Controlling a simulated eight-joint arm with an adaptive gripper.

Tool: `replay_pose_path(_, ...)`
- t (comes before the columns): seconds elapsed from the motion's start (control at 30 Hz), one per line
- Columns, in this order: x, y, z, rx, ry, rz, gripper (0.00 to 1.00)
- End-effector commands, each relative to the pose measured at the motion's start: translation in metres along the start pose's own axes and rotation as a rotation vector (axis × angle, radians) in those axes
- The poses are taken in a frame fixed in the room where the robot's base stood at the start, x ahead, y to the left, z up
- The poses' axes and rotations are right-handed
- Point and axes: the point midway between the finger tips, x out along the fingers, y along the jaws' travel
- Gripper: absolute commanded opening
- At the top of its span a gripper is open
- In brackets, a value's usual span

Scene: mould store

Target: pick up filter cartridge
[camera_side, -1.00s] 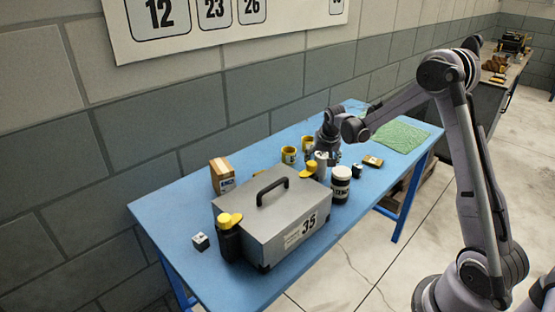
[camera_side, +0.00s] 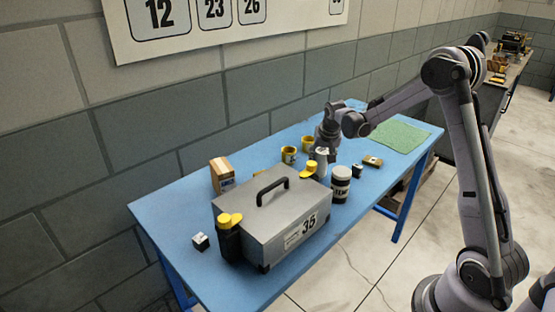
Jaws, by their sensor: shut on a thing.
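The filter cartridge (camera_side: 321,158) appears to be the pale, upright cylinder behind the grey toolbox, among the jars and cups. My gripper (camera_side: 325,151) comes down over it from above and is shut on it. The fingers cover part of its top. Its lower end is partly hidden behind a yellow-topped item (camera_side: 309,168), so I cannot tell whether it touches the table.
A grey toolbox (camera_side: 268,228) with a black handle stands in front. A dark jar (camera_side: 340,185), two yellow cups (camera_side: 289,155), and small blocks (camera_side: 357,171) crowd the gripper. A cardboard box (camera_side: 221,174) stands left. A green cloth (camera_side: 402,137) lies right on the blue table (camera_side: 182,217).

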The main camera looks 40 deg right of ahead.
Motion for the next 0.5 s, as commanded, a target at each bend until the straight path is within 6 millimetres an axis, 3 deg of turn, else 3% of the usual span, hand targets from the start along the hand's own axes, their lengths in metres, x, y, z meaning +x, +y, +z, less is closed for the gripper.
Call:
replay_pose_path(0.13, -0.025, -0.001, -0.01, 0.0, 0.0, 0.0, 0.08)
replay_pose_path(0.5, -0.077, 0.076, -0.014, 0.005, -0.001, 0.002, 0.08)
